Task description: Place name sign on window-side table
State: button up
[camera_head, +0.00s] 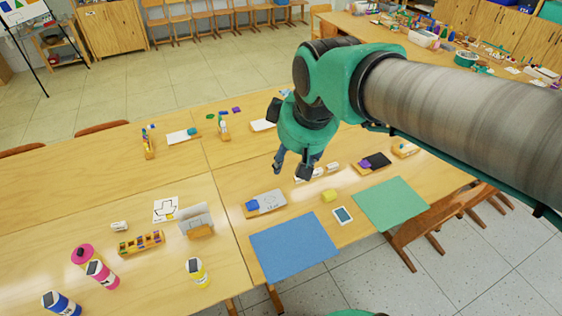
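My gripper (291,168) hangs fingers-down over the near wooden table (205,185), its two fingers apart. Small white pieces (318,172) lie right beside and partly behind its fingertips; I cannot tell whether any touches them. No lettering is readable, so I cannot tell which thing is the name sign. A whitish upright card (195,217) in a wooden holder stands left of the gripper, and a small white block-like piece (119,226) lies further left. Another long table (375,32) stands at the back right; the frame shows no window to mark the window-side table.
Blue (293,246) and green (391,203) mats lie at the near edge. Paint bottles (103,275) stand at lower left, with a yellow one (197,272) nearer the middle. Floor (200,70) is open behind the table.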

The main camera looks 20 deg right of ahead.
jog(key=s+a+f+m+t, duration=0.1)
jog(key=s+a+m, duration=0.1)
jog(key=s, duration=0.7)
jog(key=shift+s+m, duration=0.25)
jog(key=shift+m, duration=0.25)
jog(key=shift+a, duration=0.1)
